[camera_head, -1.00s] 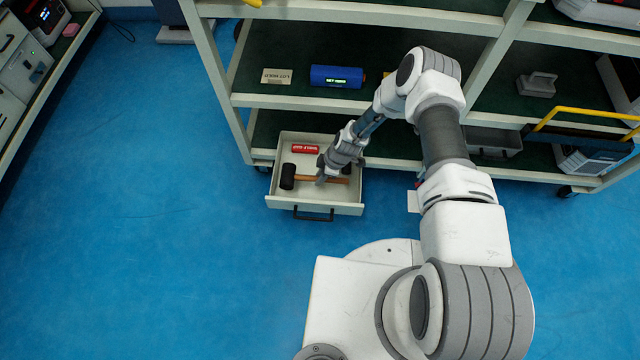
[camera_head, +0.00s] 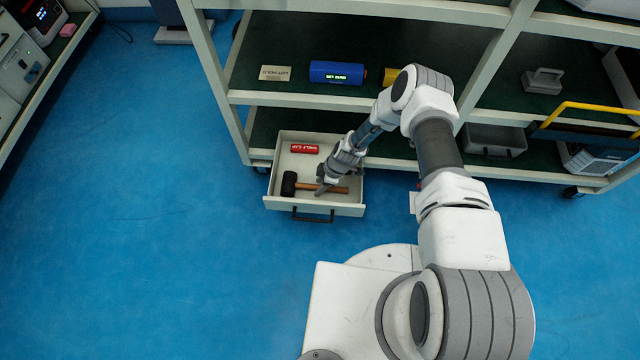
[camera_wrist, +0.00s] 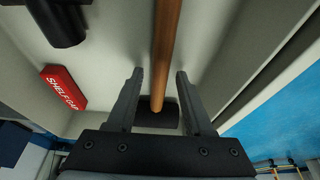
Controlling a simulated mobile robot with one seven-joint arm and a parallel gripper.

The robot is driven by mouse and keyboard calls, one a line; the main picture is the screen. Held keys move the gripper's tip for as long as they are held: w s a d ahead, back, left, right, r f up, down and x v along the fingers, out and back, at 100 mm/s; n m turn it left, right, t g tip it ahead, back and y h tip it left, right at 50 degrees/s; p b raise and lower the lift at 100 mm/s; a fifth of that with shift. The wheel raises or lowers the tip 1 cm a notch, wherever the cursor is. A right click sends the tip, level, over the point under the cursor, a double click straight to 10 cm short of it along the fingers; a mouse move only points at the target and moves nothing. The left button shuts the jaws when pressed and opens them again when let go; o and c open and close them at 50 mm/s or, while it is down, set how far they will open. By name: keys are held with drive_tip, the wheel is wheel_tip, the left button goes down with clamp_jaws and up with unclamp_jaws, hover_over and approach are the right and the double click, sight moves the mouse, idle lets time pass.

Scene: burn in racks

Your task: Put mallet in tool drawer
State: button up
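The mallet has a black head (camera_head: 289,184) and a brown wooden handle (camera_head: 338,189). It lies inside the open tool drawer (camera_head: 352,208), head to the left, in the head view. My gripper (camera_head: 323,189) is inside the drawer at the mallet's handle. In the wrist view my gripper (camera_wrist: 157,92) is open, with one finger on each side of the handle (camera_wrist: 166,45) and gaps on both sides. The mallet's head (camera_wrist: 155,116) shows beyond the fingertips there. My gripper hides part of the handle in the head view.
A red "SHELF GAP" piece (camera_head: 305,148) lies in the drawer behind the mallet. A dark cylindrical thing (camera_wrist: 58,20) shows at the wrist view's upper left. The shelf above holds a blue cylinder (camera_head: 335,72) and a card (camera_head: 275,73). Blue floor in front is clear.

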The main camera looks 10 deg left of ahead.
idle(0.3)
drive_tip(key=w+d+r+m+t+h+p, duration=0.15)
drive_tip(key=d+r, duration=0.35)
drive_tip(key=r, duration=1.1)
drive_tip(key=w+d+r+m+p, duration=0.1)
drive_tip(key=w+d+r+m, duration=0.2)
drive_tip(key=r, duration=1.3)
drive_tip(key=w+d+r+m+t+h+p, duration=0.15)
drive_tip(key=d+r, duration=0.45)
drive_tip(key=r, duration=1.1)
drive_tip(key=s+d+r+m+t, duration=0.1)
drive_tip(key=s+d+r+m, duration=0.15)
drive_tip(key=s+r, duration=0.35)
drive_tip(key=s+d+r+m, duration=0.2)
drive_tip(key=s+r+m, duration=0.2)
drive_tip(key=r, duration=0.4)
drive_tip(key=s+d+r+m+t, duration=0.1)
drive_tip(key=s+r+m, duration=0.2)
drive_tip(key=s, duration=0.4)
drive_tip(key=s+d+r+m, duration=0.2)
drive_tip(key=s+r+m, duration=0.1)
drive_tip(key=s, duration=0.5)
drive_tip(key=shift+r+t+h, duration=0.4)
drive_tip(key=shift+r, duration=0.15)
